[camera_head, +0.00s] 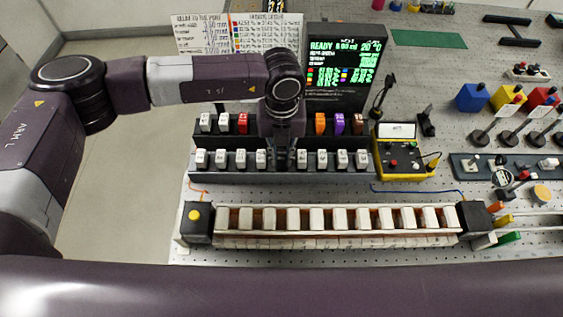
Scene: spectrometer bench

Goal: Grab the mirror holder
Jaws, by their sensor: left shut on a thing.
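My left gripper (283,160) points down over the middle of the dark two-row rack (240,177). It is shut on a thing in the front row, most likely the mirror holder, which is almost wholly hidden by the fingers. Small white-topped holders stand in the front row on both sides of the gripper, such as one to its left (260,158) and one to its right (302,158). In the back row, a red holder (242,123), an orange holder (320,123) and a purple holder (339,123) show. My right gripper is not in view.
A long rail with several white blocks (316,218) lies in front of the rack. A dark screen (345,65) stands behind. A yellow-edged control box (400,160) is close on the right. Blue (471,98) and other colored cubes stand farther right.

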